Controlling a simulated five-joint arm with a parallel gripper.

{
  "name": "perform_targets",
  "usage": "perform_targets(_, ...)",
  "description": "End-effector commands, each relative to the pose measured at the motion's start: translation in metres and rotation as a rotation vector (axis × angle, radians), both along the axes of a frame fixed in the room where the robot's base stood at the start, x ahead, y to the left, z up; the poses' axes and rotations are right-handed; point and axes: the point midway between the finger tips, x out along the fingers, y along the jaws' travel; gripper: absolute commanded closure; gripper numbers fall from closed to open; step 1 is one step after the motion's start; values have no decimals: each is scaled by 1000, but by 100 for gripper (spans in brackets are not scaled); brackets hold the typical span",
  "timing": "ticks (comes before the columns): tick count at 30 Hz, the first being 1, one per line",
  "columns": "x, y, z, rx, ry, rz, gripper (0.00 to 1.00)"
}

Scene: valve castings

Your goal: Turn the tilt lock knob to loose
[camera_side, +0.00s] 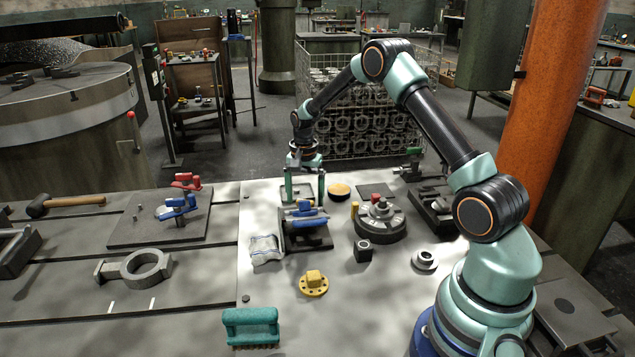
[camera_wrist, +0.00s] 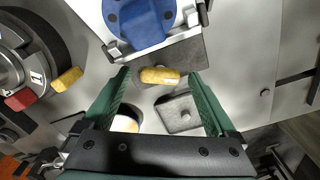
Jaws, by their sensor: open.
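My gripper (camera_side: 305,200) is open and points down over the far side of a blue tilting fixture (camera_side: 304,217) on a dark base plate. Its two green fingers also show in the wrist view (camera_wrist: 158,76), apart, with nothing held. A short yellow bar-shaped knob (camera_wrist: 160,75) lies between the fingertips, beside the fixture's dark base; it looks like the tilt lock knob. I cannot tell its height gap to the fingers or its loose or locked marking. The blue fixture (camera_wrist: 140,22) fills the top of the wrist view. In the side view the knob is not clearly visible.
A round dark rotary fixture (camera_side: 380,220) stands right of the blue one, with a yellow handle (camera_wrist: 67,79) and a red block (camera_wrist: 20,99) on its side. An orange-filled dish (camera_side: 339,190) is close to the fingers. A yellow flanged part (camera_side: 313,284) lies in front.

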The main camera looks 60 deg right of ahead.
Motion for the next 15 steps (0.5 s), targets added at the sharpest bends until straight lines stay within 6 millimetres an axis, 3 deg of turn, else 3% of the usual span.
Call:
perform_targets(3,0,0,0,0,0,0,11)
perform_targets(9,0,0,0,0,0,0,88)
perform_targets(10,0,0,0,0,0,0,93)
perform_targets(15,0,0,0,1,1,48,93)
